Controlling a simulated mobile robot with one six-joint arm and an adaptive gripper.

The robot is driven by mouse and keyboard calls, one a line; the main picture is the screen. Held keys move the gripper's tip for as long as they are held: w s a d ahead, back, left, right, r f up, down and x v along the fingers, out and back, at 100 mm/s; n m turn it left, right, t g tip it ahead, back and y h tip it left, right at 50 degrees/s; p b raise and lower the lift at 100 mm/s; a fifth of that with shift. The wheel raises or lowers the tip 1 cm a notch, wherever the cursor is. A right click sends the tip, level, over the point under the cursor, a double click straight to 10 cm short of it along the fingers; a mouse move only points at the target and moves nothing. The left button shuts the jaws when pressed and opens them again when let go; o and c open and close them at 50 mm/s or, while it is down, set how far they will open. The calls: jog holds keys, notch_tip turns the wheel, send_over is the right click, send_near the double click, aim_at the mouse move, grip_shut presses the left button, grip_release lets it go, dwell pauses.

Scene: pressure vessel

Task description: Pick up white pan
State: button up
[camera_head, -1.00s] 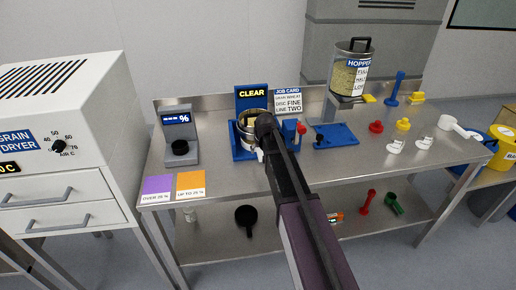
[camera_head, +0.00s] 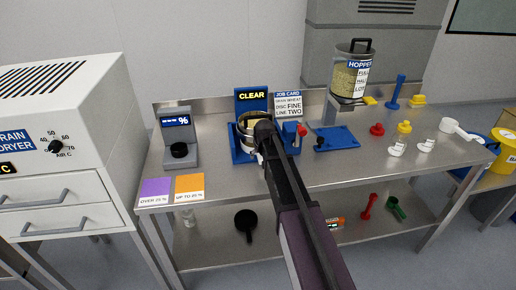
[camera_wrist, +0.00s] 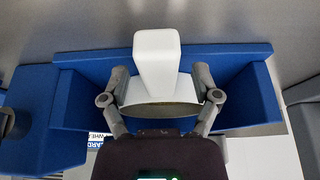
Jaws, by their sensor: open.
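A white pan (camera_wrist: 157,62), with a handle-like block and a wider flared body, sits in a blue fixture (camera_wrist: 90,65) in the wrist view. My gripper (camera_wrist: 163,88) is open, with one finger on each side of the flared body. I cannot tell whether the fingers touch it. In the head view my gripper (camera_head: 263,130) is over the blue stand (camera_head: 237,150) below the CLEAR sign, and only a sliver of white shows there. My arm hides most of that spot.
A blue plate (camera_head: 335,138), red and yellow knobs, and a hopper (camera_head: 350,75) are right of my arm.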

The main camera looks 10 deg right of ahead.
grip_shut()
jog(key=shift+r, duration=0.1)
notch_tip(320, 180, up, 4)
jog(key=p, duration=0.4)
jog(key=s, duration=1.8)
jog(key=shift+f, duration=0.35)
jog(key=shift+s, duration=0.15)
